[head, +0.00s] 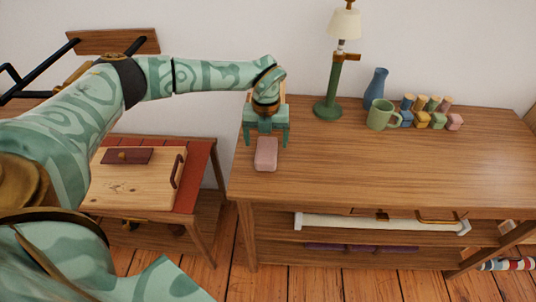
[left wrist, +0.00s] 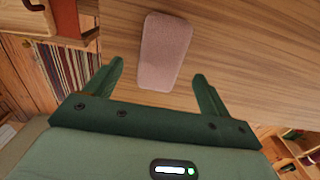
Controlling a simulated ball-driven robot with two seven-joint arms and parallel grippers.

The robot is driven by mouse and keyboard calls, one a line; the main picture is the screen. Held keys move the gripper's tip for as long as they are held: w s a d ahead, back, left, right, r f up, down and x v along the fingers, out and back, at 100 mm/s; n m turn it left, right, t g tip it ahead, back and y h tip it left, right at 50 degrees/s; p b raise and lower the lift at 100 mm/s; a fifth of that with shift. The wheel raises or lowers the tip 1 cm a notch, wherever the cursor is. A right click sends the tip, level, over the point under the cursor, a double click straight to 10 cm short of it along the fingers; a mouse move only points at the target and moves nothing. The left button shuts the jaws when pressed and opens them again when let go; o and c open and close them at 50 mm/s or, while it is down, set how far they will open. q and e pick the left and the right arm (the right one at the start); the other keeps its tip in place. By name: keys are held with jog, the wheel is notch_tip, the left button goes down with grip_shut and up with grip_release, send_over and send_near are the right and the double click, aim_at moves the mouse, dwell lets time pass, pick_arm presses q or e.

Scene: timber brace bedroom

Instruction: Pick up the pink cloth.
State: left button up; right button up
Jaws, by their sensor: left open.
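The pink cloth (head: 265,154) is a small rounded block shape lying flat on the wooden table (head: 340,165), near its left edge. My left gripper (head: 266,142) is above the table just behind the cloth in the head view, with its fingers pointing down. In the left wrist view the cloth (left wrist: 165,52) lies ahead of the two open fingers (left wrist: 160,82), roughly in line with the gap between them. The gripper is open and empty. My right gripper does not show in either view.
A green lamp (head: 331,95), a blue vase (head: 376,85), a green mug (head: 381,115) and several coloured blocks (head: 437,121) stand along the back of the table. A lower red table with a wooden box (head: 130,185) stands left. The front middle of the tabletop is clear.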

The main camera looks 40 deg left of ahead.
aim_at(267, 148)
pick_arm(q)
jog(key=f+b, duration=0.1)
jog(key=f, duration=0.1)
jog(key=f+b, duration=0.1)
jog(key=f, duration=0.2)
jog(key=shift+w+a+f+b, duration=0.1)
jog(key=shift+w+f+b, duration=0.1)
jog(key=shift+b, duration=0.1)
jog(key=shift+r, duration=0.25)
jog(key=shift+c, duration=0.6)
jog(key=c, duration=1)
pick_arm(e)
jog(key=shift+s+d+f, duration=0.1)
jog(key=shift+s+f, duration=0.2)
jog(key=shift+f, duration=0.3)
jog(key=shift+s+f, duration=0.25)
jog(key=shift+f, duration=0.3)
pick_arm(q)
jog(key=shift+r, duration=0.1)
jog(key=shift+c, duration=0.2)
